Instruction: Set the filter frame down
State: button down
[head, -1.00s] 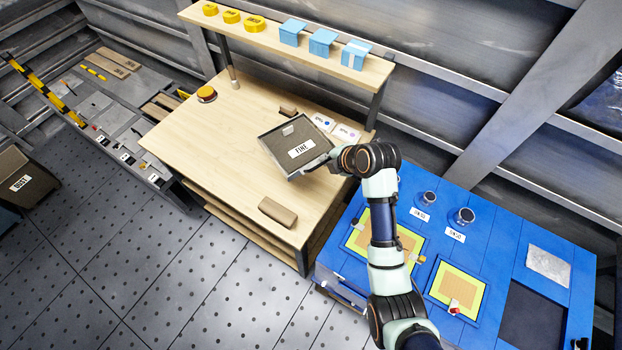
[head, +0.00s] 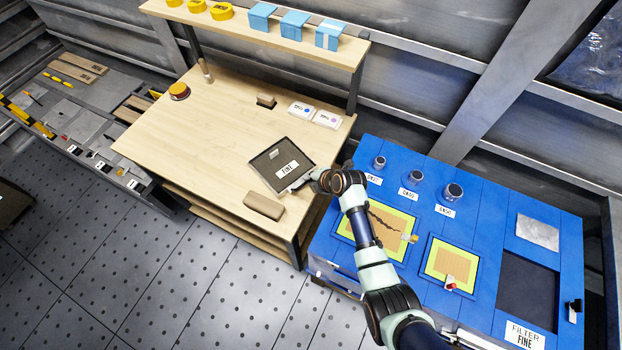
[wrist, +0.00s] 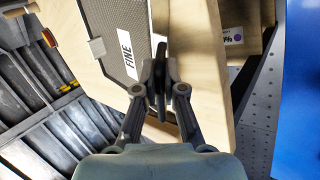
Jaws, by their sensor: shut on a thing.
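In the wrist view my gripper (wrist: 161,88) pinches the edge of the frame (wrist: 118,25) beside the label. The far part of the frame is cut off in that view.
A brown block (head: 263,206) lies close in front of the frame. A small dark brown block (head: 266,101) and two white cards (head: 314,115) lie behind it. A blue cabinet (head: 480,225) stands to the right.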

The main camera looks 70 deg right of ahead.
jog(key=c, duration=1.3)
grip_release()
jog(key=shift+o, duration=0.2)
jog(key=p+v, duration=0.2)
jog(key=v, duration=1)
jog(key=shift+p, duration=0.3)
